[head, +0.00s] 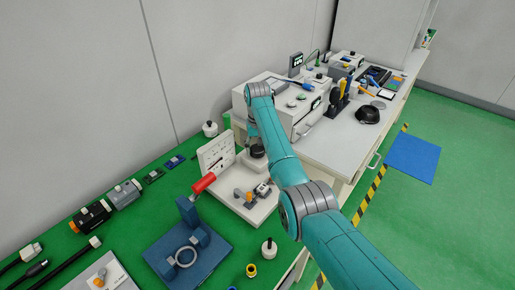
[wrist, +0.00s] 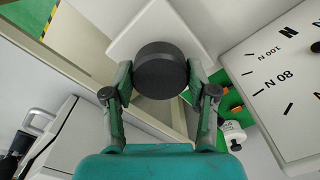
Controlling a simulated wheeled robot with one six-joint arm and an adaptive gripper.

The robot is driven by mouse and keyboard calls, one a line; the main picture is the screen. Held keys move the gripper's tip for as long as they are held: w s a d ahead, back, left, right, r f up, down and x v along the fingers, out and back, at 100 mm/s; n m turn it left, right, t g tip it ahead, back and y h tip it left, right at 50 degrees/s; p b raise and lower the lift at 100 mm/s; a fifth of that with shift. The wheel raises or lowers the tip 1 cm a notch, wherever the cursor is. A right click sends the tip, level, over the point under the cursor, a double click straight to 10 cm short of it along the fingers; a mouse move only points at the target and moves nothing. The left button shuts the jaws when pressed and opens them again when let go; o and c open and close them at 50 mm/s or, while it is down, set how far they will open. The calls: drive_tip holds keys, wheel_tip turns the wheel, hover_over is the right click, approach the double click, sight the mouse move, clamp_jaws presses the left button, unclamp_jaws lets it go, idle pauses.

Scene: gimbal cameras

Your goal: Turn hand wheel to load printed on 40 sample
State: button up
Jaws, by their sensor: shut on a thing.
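The hand wheel (wrist: 160,78) is a dark grey round knob in the wrist view. My gripper (wrist: 160,72) has one finger on each side of it and is shut on its rim. To the right stands a white dial plate (wrist: 290,110) with black marks reading 100 N and 80 N; part of a black pointer shows at its cut-off right edge. In the head view the dial plate (head: 216,153) stands on a white base (head: 252,210). A small grey and orange part (head: 243,195) and a light block (head: 262,190) are on the base. No load number is readable there.
A blue press-like fixture (head: 188,250) with a red handle (head: 204,183) stands in front of the base. A white-topped bench (head: 345,135) with instruments is behind my arm. Connectors (head: 92,215) lie on the green mat at left.

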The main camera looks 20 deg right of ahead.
sight(258, 148)
drive_tip(key=shift+m, duration=0.5)
drive_tip(key=o, duration=1.2)
drive_tip(key=shift+c, duration=0.2)
wheel_tip(258, 148, up, 12)
